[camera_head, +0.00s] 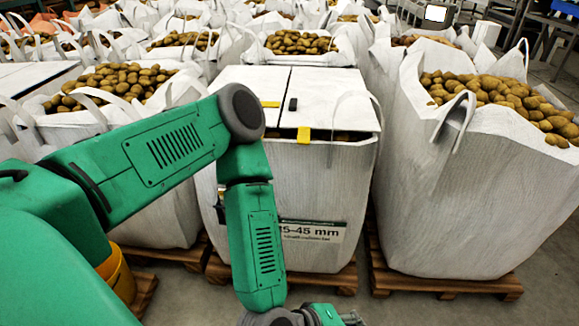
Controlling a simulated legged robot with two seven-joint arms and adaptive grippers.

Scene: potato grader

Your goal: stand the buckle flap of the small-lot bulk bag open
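The small-lot bulk bag (330,185) is the white bag at the centre, with a label reading about "45 mm" low on its front. Two pale flap panels lie flat across its top, a left one (245,80) and a right one (330,90). A yellow tab (304,135) sits at the front edge, another yellow tab (271,104) lies farther back, and a small black piece (292,104) is beside the seam. A few potatoes show under the front edge. My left arm bends down in front of the bag; its gripper (335,317) is cut off at the bottom edge. My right gripper is out of view.
Open bags heaped with potatoes stand close by on the right (450,200), left and behind. Bags rest on wooden pallets (440,286). A yellow bucket (118,275) is at lower left. Bare floor (540,295) shows at lower right. My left arm hides part of the bag's front left.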

